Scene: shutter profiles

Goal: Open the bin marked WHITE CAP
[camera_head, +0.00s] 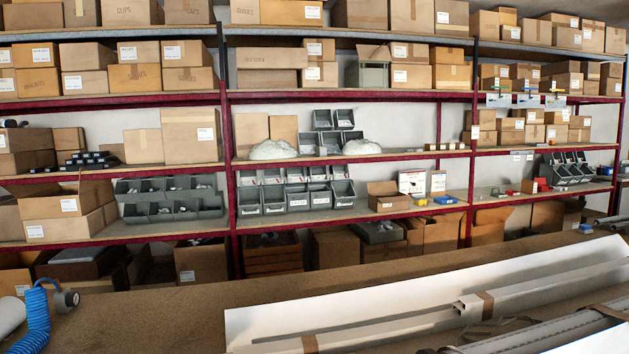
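Grey bins (298,199) with white labels stand in a row on the middle bay's lower shelf. More grey bins (172,208) stand in the left bay, and a small stack of grey bins (331,142) is on the shelf above. Further grey bins (567,174) are in the right bay. The lettering on the labels is too small to read, so I cannot tell which bin is marked WHITE CAP. My gripper is not in the picture.
A brown workbench (150,310) crosses the foreground. On it lie a white sheet (330,306), long pale profiles (540,285) and a coiled blue hose (38,318). Cardboard boxes (190,135) fill much of the red-edged shelves. The bench's left middle is clear.

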